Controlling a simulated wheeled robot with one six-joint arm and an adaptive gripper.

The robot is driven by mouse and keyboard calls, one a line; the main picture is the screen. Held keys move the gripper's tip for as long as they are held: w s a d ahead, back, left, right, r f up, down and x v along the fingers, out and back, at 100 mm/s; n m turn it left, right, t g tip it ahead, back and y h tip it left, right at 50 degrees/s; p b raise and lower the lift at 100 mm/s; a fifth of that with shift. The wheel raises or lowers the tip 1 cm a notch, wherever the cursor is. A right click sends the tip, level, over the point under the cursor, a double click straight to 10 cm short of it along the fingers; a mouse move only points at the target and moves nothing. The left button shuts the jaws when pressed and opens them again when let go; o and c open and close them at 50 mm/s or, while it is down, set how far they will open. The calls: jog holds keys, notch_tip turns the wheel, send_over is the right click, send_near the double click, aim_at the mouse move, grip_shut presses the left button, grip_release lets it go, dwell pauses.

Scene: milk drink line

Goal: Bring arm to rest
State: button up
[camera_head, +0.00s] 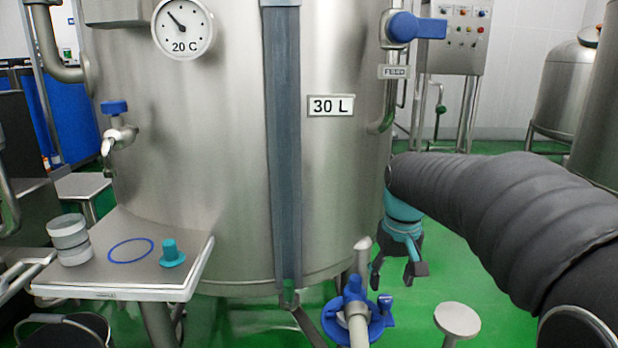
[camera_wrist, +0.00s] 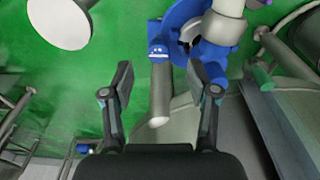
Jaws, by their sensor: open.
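My gripper (camera_head: 393,272) hangs at the end of my grey-sleeved arm, to the right of the steel tank (camera_head: 210,150) and above the green floor. Its teal body and dark fingers show below the arm. In the wrist view my gripper (camera_wrist: 160,85) is open, with its two fingers well apart and nothing between them. Beyond the fingers are a blue pipe fitting (camera_wrist: 180,30) and a grey pipe end (camera_wrist: 160,105). The same blue fitting (camera_head: 376,322) stands low in front of the tank in the head view.
A round-topped post (camera_head: 457,320) stands right of the fitting and shows as a pale disc (camera_wrist: 62,20) in the wrist view. A side shelf (camera_head: 120,270) holds stacked clear cups (camera_head: 70,240) and a teal stopper (camera_head: 171,256). A blue-handled feed valve (camera_head: 410,27) is above.

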jog(key=s+a+f+m+t, duration=0.1)
jog(key=s+t, duration=0.3)
jog(key=s, duration=1.6)
jog(key=shift+s+a+f, duration=0.3)
jog(key=shift+a+f, duration=0.25)
jog(key=shift+f, duration=0.05)
jog(key=shift+o, duration=0.3)
